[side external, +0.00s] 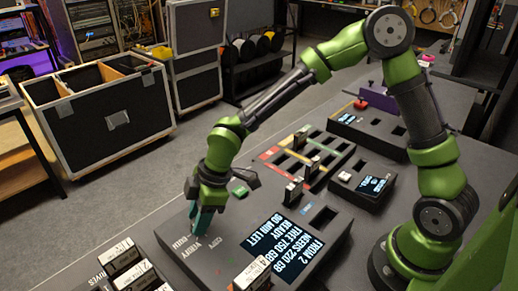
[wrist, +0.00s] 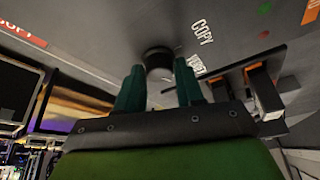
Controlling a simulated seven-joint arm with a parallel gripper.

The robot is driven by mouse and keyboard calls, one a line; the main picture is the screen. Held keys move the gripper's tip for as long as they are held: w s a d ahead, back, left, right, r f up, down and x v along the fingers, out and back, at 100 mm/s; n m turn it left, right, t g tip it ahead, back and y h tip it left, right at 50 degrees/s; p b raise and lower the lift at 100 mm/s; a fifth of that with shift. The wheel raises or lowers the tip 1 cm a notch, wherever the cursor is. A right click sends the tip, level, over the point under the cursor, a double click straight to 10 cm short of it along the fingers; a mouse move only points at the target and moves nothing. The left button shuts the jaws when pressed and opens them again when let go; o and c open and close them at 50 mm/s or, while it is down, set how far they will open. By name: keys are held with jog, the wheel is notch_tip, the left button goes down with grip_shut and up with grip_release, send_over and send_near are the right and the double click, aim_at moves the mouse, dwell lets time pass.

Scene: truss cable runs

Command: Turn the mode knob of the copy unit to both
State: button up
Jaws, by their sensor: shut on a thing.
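The copy unit (side external: 229,232) is a dark box with a lit text display (side external: 279,247), seen upside down in the side external view. Labels for COPY, VERIFY and a third mode are printed at its left. My gripper (side external: 197,224) points down at these labels. In the wrist view the dark round mode knob (wrist: 158,59) sits between the two teal fingers of my gripper (wrist: 160,88), which are shut on it. The COPY label (wrist: 202,32) and part of another label show right of the knob. The knob's pointer cannot be made out; my gripper hides the knob in the side view.
A block with white-labelled modules (side external: 125,262) stands close to the left of the copy unit. A module marked 4 (side external: 252,273) stands at its front. A green button (side external: 239,191) is behind my gripper. Other units (side external: 361,185) and a coloured rack (side external: 305,155) lie farther back.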

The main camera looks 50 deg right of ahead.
jog(key=shift+a+m+t+h, duration=0.15)
jog(key=shift+m+t+h, duration=0.35)
jog(key=shift+m, duration=1.4)
jog(key=o, duration=1)
jog(key=v, duration=1.7)
jog(key=shift+s, duration=0.25)
jog(key=shift+f+m, duration=0.1)
jog(key=shift+m, duration=0.2)
